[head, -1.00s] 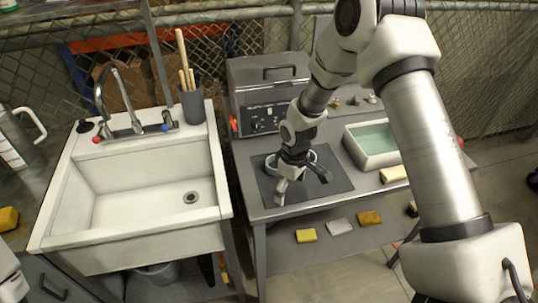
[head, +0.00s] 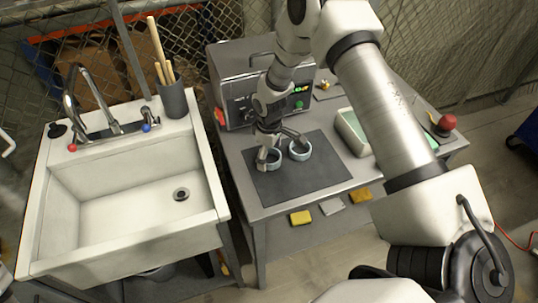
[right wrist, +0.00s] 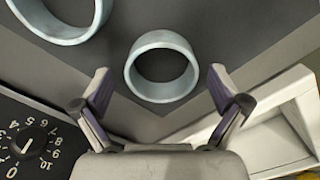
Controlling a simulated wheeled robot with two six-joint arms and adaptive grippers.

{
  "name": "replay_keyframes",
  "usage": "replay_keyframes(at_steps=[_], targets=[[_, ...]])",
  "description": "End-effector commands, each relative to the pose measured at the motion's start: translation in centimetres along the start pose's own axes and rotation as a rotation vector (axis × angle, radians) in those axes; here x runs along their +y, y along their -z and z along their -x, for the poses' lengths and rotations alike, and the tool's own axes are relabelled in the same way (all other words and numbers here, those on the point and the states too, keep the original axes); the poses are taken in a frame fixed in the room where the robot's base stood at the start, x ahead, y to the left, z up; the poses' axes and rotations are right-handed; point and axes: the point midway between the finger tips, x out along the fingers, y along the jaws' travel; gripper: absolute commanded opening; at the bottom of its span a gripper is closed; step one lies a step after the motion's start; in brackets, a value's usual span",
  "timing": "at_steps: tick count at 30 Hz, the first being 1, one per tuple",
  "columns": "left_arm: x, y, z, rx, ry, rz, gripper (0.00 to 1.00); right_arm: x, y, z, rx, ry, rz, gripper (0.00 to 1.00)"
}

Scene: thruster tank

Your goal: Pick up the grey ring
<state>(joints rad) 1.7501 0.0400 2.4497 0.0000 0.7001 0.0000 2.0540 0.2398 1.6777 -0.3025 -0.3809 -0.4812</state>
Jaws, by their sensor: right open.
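Two short pale blue-grey rings lie on the dark mat (head: 318,176) on the steel table. The left ring (head: 273,162) is under my right gripper (head: 281,152), which partly hides it. The right ring (head: 300,152) lies just beside it. In the right wrist view, one ring (right wrist: 162,68) shows between my open fingers, just past their tips, and nothing is gripped. The other ring (right wrist: 62,20) is cut off at the upper left. Both rings look much alike in colour, so I cannot tell which is the grey one. My left gripper is not in view.
A metal box with a dial (head: 250,85) stands behind the mat. A pale tray (head: 352,130) is to the right, partly behind my arm. A white sink (head: 125,205) is close on the left. Sponges (head: 301,217) lie on the lower shelf. The mat's front right is clear.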

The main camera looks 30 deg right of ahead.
Motion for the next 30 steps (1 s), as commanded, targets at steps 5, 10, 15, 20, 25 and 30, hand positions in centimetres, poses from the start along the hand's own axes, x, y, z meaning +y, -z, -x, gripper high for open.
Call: replay_keyframes(at_steps=[5,10,15,20,25,30], targets=[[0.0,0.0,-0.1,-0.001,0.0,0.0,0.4,0.0,0.0,0.0,0.001,0.0,0.0,0.8],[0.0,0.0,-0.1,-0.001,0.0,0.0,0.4,0.0,0.0,0.0,0.0,0.0,0.0,0.42],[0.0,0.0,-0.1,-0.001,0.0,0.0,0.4,0.0,0.0,0.0,0.001,0.0,0.0,0.42],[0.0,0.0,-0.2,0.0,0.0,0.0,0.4,0.0,0.0,0.1,0.002,-0.001,-0.001,0.42],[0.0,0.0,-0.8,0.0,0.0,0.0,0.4,0.1,0.1,1.1,0.004,-0.002,-0.001,0.42],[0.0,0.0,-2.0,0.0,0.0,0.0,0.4,0.1,0.1,3.4,0.005,-0.002,-0.002,0.42]])
